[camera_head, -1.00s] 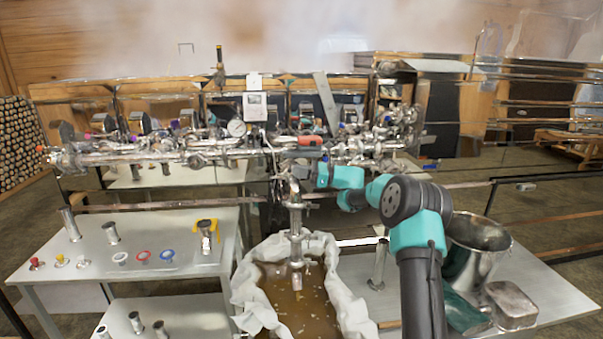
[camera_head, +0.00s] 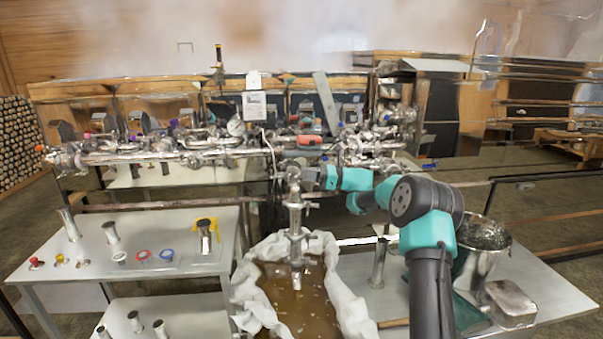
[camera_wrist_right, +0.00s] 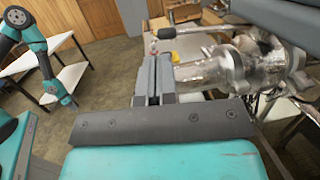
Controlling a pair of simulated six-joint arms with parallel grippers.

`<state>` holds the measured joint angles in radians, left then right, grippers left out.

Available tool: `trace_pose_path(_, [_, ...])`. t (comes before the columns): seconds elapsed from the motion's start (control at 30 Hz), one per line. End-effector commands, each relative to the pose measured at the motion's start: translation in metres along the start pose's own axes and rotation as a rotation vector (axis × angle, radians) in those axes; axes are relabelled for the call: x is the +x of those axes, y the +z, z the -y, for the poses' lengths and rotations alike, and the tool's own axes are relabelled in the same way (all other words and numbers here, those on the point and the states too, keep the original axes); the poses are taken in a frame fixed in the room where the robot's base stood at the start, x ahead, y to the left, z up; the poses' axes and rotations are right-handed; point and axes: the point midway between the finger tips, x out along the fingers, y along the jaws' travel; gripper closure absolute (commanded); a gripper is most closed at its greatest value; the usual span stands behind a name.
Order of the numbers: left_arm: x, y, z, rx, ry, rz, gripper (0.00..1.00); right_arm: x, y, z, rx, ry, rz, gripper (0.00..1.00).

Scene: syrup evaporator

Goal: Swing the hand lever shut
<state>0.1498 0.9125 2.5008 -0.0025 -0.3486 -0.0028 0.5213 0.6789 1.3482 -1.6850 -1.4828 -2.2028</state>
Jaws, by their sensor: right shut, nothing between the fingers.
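My right gripper (camera_head: 312,178) is beside the upper part of the upright steel outlet pipe (camera_head: 294,215), which hangs over the cloth-lined basin. In the right wrist view the gripper's fingers (camera_wrist_right: 153,80) are shut with nothing between them. The shiny pipe fitting (camera_wrist_right: 205,75) is just right of the fingers there; I cannot tell whether they touch it. A thin metal bar (camera_wrist_right: 195,29) that looks like the hand lever runs sideways above the fitting, beyond the fingertips. Its exact angle is hard to tell.
The basin (camera_head: 247,290) holds brown liquid below the pipe. The left table (camera_head: 190,258) carries metal cylinders and coloured rings. The pipe manifold (camera_head: 150,157) spans the back.

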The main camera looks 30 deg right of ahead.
Motion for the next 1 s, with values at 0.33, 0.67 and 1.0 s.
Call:
trace_pose_path(0.33, [0.0,0.0,0.0,-0.001,0.0,0.0,1.0,-0.068,0.0,-0.009,0.001,-0.004,-0.002,1.0])
trace_pose_path(0.67, [0.0,0.0,0.0,0.0,0.0,0.0,1.0,-0.096,0.0,-0.013,0.0,-0.001,0.0,1.0])
trace_pose_path(1.0, [0.0,0.0,0.0,0.0,0.0,0.0,1.0,-0.094,0.003,-0.014,-0.001,-0.005,-0.015,1.0])
